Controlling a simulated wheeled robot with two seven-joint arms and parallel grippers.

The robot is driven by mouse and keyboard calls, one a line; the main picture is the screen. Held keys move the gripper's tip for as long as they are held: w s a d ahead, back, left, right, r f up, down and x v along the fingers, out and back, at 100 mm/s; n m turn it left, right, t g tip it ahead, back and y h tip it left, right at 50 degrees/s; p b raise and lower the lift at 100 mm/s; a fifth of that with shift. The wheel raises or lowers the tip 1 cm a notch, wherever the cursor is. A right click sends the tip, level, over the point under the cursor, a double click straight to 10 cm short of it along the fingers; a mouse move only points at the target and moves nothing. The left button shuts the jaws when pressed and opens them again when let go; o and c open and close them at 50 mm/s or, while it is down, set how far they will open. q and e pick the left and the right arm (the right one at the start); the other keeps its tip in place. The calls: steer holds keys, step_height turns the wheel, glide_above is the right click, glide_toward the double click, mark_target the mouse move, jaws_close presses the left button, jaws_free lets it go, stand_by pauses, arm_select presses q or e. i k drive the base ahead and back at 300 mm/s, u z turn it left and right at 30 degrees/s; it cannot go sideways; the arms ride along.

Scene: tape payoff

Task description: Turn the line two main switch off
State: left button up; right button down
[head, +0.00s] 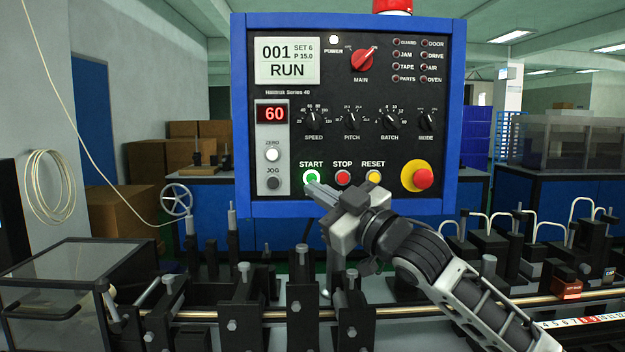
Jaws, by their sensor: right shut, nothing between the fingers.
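The red MAIN rotary switch (362,59) is at the top middle of the black control panel (440,110). Its handle slants, with one end toward the upper right. The panel's screen (287,60) reads 001, SET 6, P 15.0 and RUN. My right gripper (316,190) is shut and empty, with its tips just below the glowing green START button (311,177). It is well below the MAIN switch, and I cannot tell whether it touches the panel. My left gripper is out of view. No line number is readable on the panel.
Beside START are the STOP button (343,177), the RESET button (374,177) and a red emergency stop (423,178). Black knobs cross the panel's middle. Below, several clamp blocks (240,310) line a metal rod. A clear-sided box (70,290) stands at left.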

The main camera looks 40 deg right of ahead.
mark_target(361, 60)
steer(key=u, duration=0.1)
steer(key=k, duration=1.5)
steer(key=z, duration=0.1)
